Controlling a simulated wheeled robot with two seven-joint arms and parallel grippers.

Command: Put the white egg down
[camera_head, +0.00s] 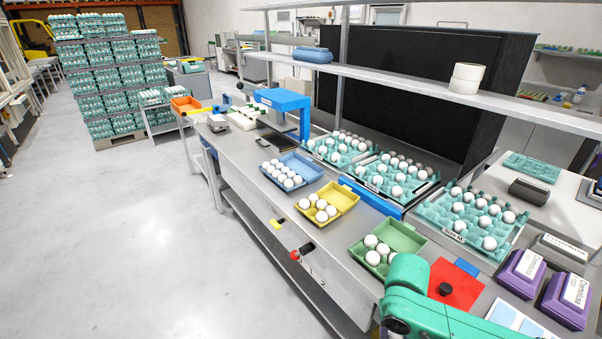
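Many white eggs are in view, and I cannot tell which one the task means. White eggs sit in the green carton (404,236), several of them beside its open lid. More lie in the yellow carton (343,197) and the blue carton (304,167). Teal trays (437,217) behind them hold white eggs in rows. A green-teal link of my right arm (425,305) comes in at the bottom right, close in front of the green carton. No fingers show on it, so its gripper is hidden or out of the picture. My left gripper is not in view.
The long grey bench (262,200) carries a blue press (283,99) at its far end. Purple boxes (522,274) and a red plate (453,287) with a black knob lie near my arm. A shelf (430,81) runs above the trays. Open floor (130,230) is left.

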